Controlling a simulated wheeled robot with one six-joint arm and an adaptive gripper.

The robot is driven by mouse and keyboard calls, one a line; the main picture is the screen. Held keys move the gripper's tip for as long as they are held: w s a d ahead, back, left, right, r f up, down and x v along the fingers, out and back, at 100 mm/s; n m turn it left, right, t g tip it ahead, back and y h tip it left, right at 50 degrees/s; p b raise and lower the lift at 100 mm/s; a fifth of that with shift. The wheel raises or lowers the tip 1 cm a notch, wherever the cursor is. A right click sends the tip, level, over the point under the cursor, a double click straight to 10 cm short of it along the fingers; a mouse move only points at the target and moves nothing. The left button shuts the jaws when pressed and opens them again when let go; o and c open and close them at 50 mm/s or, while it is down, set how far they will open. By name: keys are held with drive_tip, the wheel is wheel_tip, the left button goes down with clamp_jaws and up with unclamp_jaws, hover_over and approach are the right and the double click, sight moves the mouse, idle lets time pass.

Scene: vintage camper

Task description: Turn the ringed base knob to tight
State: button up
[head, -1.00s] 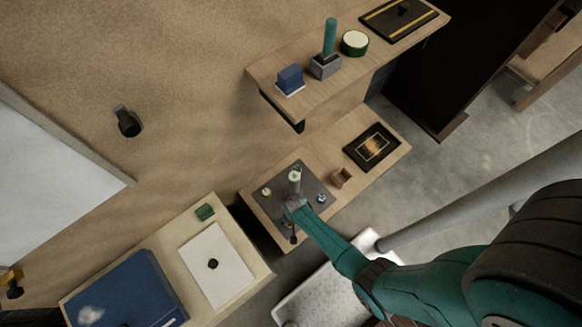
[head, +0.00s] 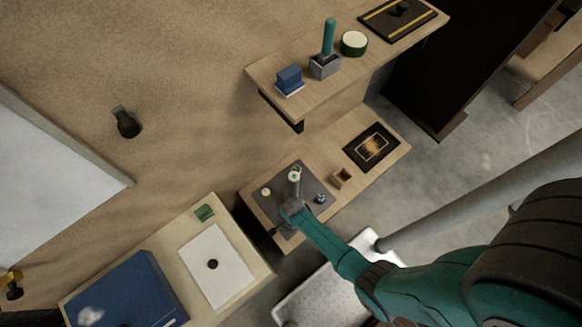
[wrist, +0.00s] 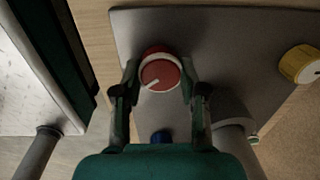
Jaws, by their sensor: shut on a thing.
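A red round knob (wrist: 160,72) with a white pointer line and a pale rim stands on a grey plate (wrist: 225,50) in the wrist view. The pointer slants to the lower left. My gripper (wrist: 160,82) is shut on this knob, one finger on each side. A yellow knob (wrist: 300,64) sits apart at the right, and a blue knob (wrist: 161,136) is partly hidden below. In the head view, the plate (head: 312,184) lies on a wooden counter, and my gripper (head: 289,212) hides the red knob. I cannot make out any tight mark.
A grey post (head: 295,177) rises from the plate near my gripper. A small wooden box (head: 341,178) and a dark framed panel (head: 372,147) lie farther right on the counter. A shelf (head: 352,68) with several items overhangs behind.

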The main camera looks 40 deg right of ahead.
drive_tip(key=shift+m, duration=2.1)
drive_tip(key=shift+s, duration=0.1)
drive_tip(key=o, duration=1.1)
drive_tip(key=shift+o, duration=0.2)
drive_tip(key=shift+r, duration=0.1)
wheel_tip(320, 180, up, 12)
drive_tip(key=shift+s, duration=0.25)
drive_tip(key=shift+a, duration=0.1)
